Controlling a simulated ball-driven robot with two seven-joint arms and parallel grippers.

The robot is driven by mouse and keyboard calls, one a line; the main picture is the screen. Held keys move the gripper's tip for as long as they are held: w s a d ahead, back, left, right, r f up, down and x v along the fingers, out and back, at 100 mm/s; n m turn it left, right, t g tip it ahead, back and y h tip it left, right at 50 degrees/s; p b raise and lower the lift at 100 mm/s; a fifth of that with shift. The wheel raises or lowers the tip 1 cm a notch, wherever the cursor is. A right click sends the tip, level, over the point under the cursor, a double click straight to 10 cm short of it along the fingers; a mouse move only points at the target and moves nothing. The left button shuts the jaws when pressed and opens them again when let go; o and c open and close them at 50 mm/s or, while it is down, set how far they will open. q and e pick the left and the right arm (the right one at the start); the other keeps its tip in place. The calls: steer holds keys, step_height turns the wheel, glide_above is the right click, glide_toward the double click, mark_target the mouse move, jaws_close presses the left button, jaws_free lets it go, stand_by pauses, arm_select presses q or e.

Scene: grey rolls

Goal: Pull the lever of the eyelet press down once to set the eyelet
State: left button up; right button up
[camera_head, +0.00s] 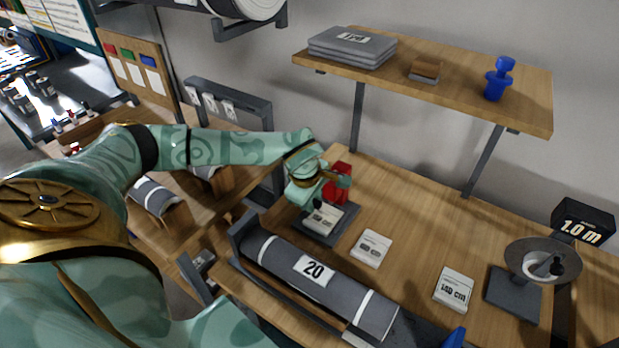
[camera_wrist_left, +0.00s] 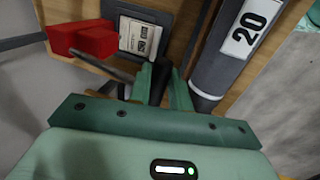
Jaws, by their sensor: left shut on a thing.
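The eyelet press has a red body (camera_head: 341,190) on a dark base plate (camera_head: 343,225), with a printed white card lying on the plate. The red body (camera_wrist_left: 95,40) and the plate also show in the left wrist view. My left gripper (camera_head: 318,196) is at the near side of the press. In the left wrist view, the gripper (camera_wrist_left: 160,82) is shut on the black end of the lever, above the roll side of the base. The dark lever bar (camera_wrist_left: 90,65) slopes from the red body toward the fingers. My fingers hide part of it. My right gripper is not in view.
A grey roll (camera_head: 280,255) marked 20 lies in a cradle in front of the press. White cards (camera_head: 371,248) lie to its right on the table. A dark stand with a round dish (camera_head: 543,258) is farther right. A wooden shelf (camera_head: 450,85) hangs above.

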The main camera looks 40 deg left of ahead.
arm_select(q)
steer(key=shift+f, duration=0.15)
steer(key=shift+s+f+b, duration=0.2)
steer(key=shift+f+b, duration=0.25)
steer(key=shift+f, duration=0.45)
steer(key=shift+f+b, duration=0.45)
steer(key=shift+f, duration=0.3)
steer(key=shift+d+f, duration=0.1)
